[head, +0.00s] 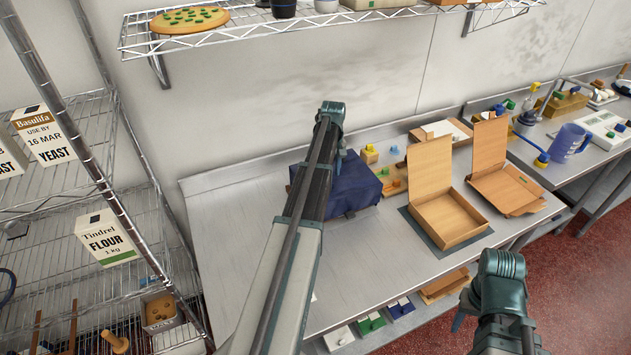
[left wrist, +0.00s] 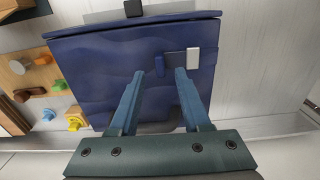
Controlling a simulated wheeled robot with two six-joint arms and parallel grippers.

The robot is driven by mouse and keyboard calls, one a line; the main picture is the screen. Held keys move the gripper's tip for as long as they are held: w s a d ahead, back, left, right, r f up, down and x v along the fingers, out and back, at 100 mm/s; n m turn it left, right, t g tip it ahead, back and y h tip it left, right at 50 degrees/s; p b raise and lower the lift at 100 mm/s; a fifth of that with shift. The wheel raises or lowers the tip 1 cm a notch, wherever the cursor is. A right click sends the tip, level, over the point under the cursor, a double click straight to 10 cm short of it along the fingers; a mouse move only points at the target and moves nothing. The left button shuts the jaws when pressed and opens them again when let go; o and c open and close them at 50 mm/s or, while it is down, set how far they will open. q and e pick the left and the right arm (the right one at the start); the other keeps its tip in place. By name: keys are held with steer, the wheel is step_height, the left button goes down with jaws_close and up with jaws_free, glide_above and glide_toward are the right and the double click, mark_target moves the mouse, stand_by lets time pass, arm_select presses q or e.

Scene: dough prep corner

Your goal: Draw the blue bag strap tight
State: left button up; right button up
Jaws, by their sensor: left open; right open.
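The blue bag (head: 353,186) lies on the steel worktable, partly hidden behind my left arm in the head view. In the left wrist view the bag (left wrist: 110,75) fills the middle. A short blue strap (left wrist: 174,58) crosses its face, with a white piece (left wrist: 192,62) at its right and a blue end tab (left wrist: 159,66) at its left. My left gripper (left wrist: 160,74) is open, its fingertips over the bag on both sides of the tab. I cannot tell if they touch. My right gripper (head: 460,321) is low at the right, in front of the table, away from the bag, its fingers mostly hidden.
A wire shelf (head: 300,32) hangs above. A wire rack (head: 60,180) stands left. The table's left part (head: 235,215) is clear.

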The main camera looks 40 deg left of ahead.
arm_select(q)
step_height(320, 180, up, 10)
steer(key=p, duration=0.9)
steer(key=shift+p, duration=0.3)
stand_by(0.5)
steer(key=s+d+f+m+b, duration=0.1)
steer(key=d+f+m+b, duration=0.15)
steer(key=d, duration=0.45)
steer(key=s+d+f+m+b, duration=0.2)
steer(key=d+f+b, duration=0.2)
steer(key=d, duration=0.4)
steer(key=s+d+f+m+b, duration=0.4)
steer(key=s+d, duration=0.2)
steer(key=d, duration=0.3)
steer(key=s+d+f+m+b, duration=0.3)
steer(key=s+d+f+b, duration=0.2)
steer(key=s+d, duration=0.2)
steer(key=s+d+f+m+y+b, duration=0.1)
steer(key=s+d+f+m+b, duration=0.3)
steer(key=s+d, duration=0.3)
steer(key=d, duration=0.5)
steer(key=shift+f+m+b, duration=0.25)
steer(key=shift+m+b, duration=0.1)
